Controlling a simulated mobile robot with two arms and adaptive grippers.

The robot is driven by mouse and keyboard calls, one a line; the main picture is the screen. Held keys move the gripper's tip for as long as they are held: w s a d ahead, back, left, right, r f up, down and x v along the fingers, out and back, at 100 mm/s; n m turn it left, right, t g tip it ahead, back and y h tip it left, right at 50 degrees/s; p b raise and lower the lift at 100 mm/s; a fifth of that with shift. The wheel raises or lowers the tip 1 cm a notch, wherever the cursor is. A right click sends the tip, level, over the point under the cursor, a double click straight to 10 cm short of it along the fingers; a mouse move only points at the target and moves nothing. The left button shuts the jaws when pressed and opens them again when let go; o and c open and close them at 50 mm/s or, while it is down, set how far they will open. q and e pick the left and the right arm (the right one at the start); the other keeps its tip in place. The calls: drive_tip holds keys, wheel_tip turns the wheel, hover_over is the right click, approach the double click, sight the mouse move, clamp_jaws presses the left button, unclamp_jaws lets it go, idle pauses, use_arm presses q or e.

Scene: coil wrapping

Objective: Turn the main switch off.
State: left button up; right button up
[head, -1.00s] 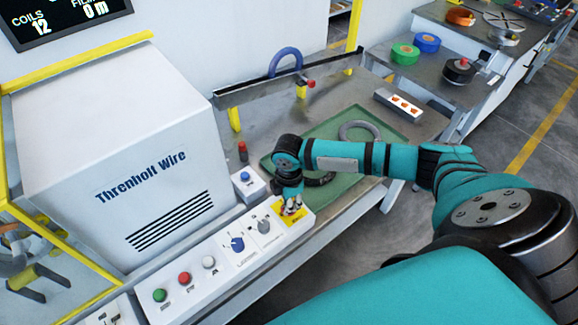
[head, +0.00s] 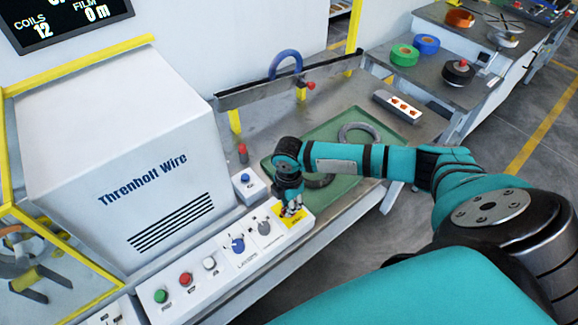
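The control panel (head: 217,262) is a long white box along the front edge of the bench. A yellow plate (head: 298,221) lies at its right end. My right gripper (head: 292,213) points down over this plate, with its fingertips at or just above it. The fingers hide whatever knob sits there, so I cannot tell whether they touch or hold the main switch. The gap between the fingers is too small to judge. My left gripper is not in view.
Left of the plate are a grey knob (head: 264,227), a blue knob (head: 237,244), and white, red (head: 186,279) and green (head: 161,296) buttons. A blue-button box (head: 246,182) stands behind. A green tray (head: 372,177) with grey coils lies under my forearm.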

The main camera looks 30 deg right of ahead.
drive_tip(key=shift+o, duration=1.4)
drive_tip(key=shift+r, duration=0.1)
wheel_tip(320, 180, up, 12)
drive_tip(key=shift+a, duration=0.1)
